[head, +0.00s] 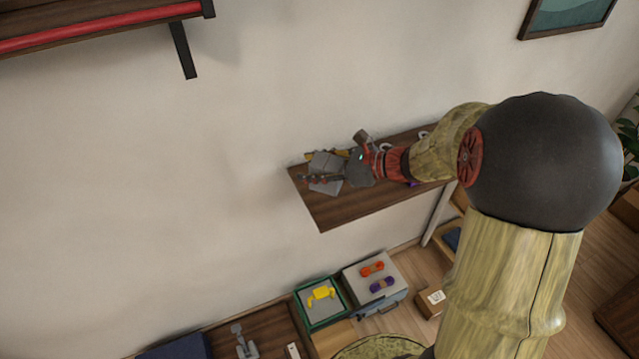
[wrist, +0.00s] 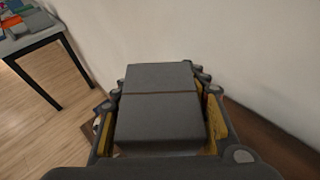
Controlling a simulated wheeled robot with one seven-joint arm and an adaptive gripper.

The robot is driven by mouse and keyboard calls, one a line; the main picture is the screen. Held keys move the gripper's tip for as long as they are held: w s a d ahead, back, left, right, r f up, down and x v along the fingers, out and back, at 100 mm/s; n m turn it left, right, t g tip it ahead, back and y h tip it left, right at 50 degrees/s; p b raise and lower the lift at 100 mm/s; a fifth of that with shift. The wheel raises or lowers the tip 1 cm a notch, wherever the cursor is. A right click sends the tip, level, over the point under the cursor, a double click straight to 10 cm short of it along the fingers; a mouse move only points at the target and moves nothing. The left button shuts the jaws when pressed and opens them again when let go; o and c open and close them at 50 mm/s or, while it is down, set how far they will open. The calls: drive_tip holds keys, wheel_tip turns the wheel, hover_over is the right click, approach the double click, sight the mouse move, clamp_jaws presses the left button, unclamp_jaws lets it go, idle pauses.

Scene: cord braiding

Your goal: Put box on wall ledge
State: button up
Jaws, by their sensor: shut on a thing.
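The grey box (wrist: 160,112) fills the middle of the wrist view, with a dark line across its top. My gripper (wrist: 160,85) is shut on it, with fingers along both sides. In the head view the grey box (head: 327,161) is at the left part of the brown wall ledge (head: 350,211), with my gripper (head: 322,178) across it. The box appears over the ledge; I cannot tell if it touches it. The ledge also shows at the right of the wrist view (wrist: 270,133). My arm hides much of the ledge's right part.
Small white items (head: 423,134) show behind my arm on the ledge, and a purple bit shows under it. Below stand a green-rimmed tray (head: 320,321) and a grey case (head: 390,300) with coloured cord bundles. The ledge's front left is bare. A red-edged shelf (head: 100,27) is at upper left.

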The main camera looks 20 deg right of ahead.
drive_tip(key=d+f, duration=0.1)
drive_tip(key=w+f, duration=0.1)
drive_tip(key=d+f+b, duration=0.1)
drive_tip(key=shift+w+d+f, duration=0.25)
drive_tip(key=shift+d+f, duration=0.1)
drive_tip(key=shift+f, duration=0.05)
drive_tip(key=shift+w+d+f+b, duration=0.1)
drive_tip(key=shift+f+b, duration=0.25)
drive_tip(key=shift+f, duration=0.5)
drive_tip(key=shift+w+d+f+b, duration=0.1)
drive_tip(key=shift+f+b, duration=0.25)
drive_tip(key=shift+f, duration=0.45)
drive_tip(key=shift+s+f, duration=0.1)
drive_tip(key=shift+f, duration=0.1)
drive_tip(key=o, duration=1.3)
drive_tip(key=shift+o, duration=0.2)
